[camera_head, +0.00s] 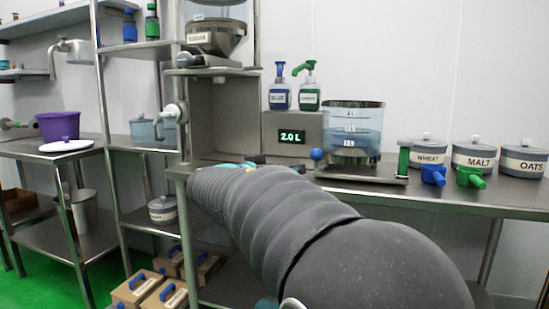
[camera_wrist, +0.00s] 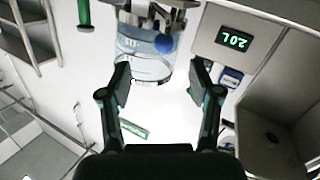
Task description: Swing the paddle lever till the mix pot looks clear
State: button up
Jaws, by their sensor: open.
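The mix pot (camera_head: 352,115) is a clear vessel with level marks, standing on a metal base on the bench. It holds pale bluish liquid; I cannot tell if anything is undissolved in it. The paddle lever's blue ball knob (camera_head: 317,155) is at the pot's left. In the wrist view, which looks inverted, the pot (camera_wrist: 138,68) and the blue knob (camera_wrist: 163,43) show beyond my gripper (camera_wrist: 161,80). My gripper is open and empty, apart from the knob. In the head view my arm mostly hides it.
A display box (camera_head: 291,137) reads 2.0 L, with two pump bottles on top. A green-handled post (camera_head: 404,160) stands right of the pot, near the blue scoop (camera_head: 433,175), green scoop (camera_head: 470,178) and WHEAT (camera_head: 430,153), MALT (camera_head: 473,156) and OATS (camera_head: 520,160) tubs.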

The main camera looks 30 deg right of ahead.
aim_at(312, 156)
jog(key=shift+h, duration=0.4)
jog(key=p+x, duration=0.1)
jog(key=x, duration=0.3)
jog(key=r+p+x, duration=0.1)
jog(key=x, duration=0.4)
jog(key=w+p+x, duration=0.1)
jog(key=x, duration=0.4)
jog(key=shift+w+d+r, duration=0.1)
jog(key=shift+w+r, duration=0.05)
grip_shut()
